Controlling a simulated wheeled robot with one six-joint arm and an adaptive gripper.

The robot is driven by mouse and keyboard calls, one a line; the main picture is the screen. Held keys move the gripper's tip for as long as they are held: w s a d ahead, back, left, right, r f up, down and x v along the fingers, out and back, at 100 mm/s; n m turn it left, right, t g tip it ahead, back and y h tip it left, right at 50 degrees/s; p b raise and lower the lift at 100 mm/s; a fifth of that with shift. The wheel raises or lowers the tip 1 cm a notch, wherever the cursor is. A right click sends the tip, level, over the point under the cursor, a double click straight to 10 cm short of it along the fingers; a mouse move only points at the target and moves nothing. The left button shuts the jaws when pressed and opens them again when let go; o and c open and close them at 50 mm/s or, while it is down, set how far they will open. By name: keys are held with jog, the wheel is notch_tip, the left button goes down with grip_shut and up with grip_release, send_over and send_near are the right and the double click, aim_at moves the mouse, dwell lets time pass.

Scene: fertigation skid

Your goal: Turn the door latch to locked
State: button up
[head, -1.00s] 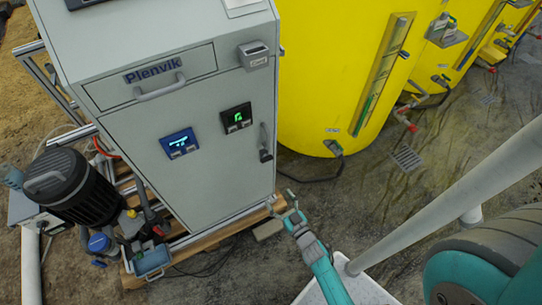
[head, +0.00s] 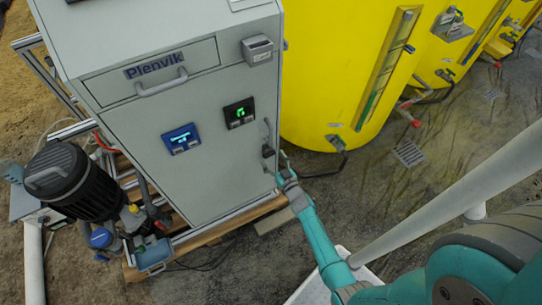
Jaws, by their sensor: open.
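The grey cabinet (head: 215,185) marked Plenvik stands left of centre with its door shut. The door latch (head: 267,152) is a small dark part below the upright handle (head: 267,131) at the door's right edge. My gripper (head: 280,165) is open, right beside the latch at the cabinet's right edge. I cannot tell whether its fingers touch the latch or are around it. The latch's exact angle is too small to read.
A drawer (head: 155,72) and two small displays, one blue (head: 181,138) and one green-lit (head: 239,113), sit on the cabinet front. A black pump motor (head: 75,180) stands at left. Yellow tanks (head: 340,70) stand behind at right. A wooden pallet (head: 220,225) lies under the cabinet.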

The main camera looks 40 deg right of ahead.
jog(key=shift+x, duration=1)
jog(key=c, duration=1.2)
jog(key=shift+o, duration=0.2)
